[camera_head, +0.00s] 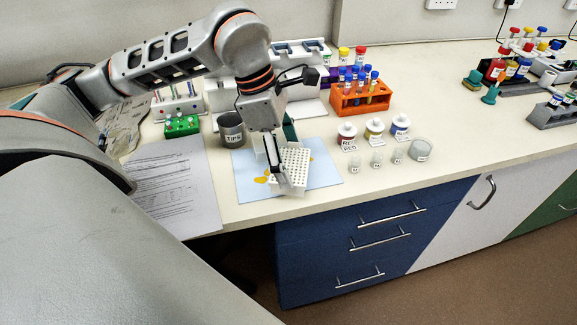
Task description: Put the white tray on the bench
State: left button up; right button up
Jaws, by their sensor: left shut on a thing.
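The white tray (294,167) is a small block with a grid of holes in its top. It is over the light blue mat (322,171) near the bench's front edge. My left gripper (280,182) reaches down from above and is shut on the tray's left side. The tray looks slightly tilted, and I cannot tell whether its underside touches the mat. The bench (258,211) is pale and runs across the view. My right gripper is not in view.
Small labelled jars (347,136) and an orange tube rack (361,101) stand to the right. A printed sheet (172,186) lies at left. The bench front right of the mat is partly clear.

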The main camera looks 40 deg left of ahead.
aim_at(286, 164)
pick_arm(q)
jog(key=shift+f, duration=1.45)
jog(key=o, duration=1.1)
jog(key=shift+f, duration=0.1)
jog(key=v, duration=1.2)
jog(key=shift+p, duration=0.3)
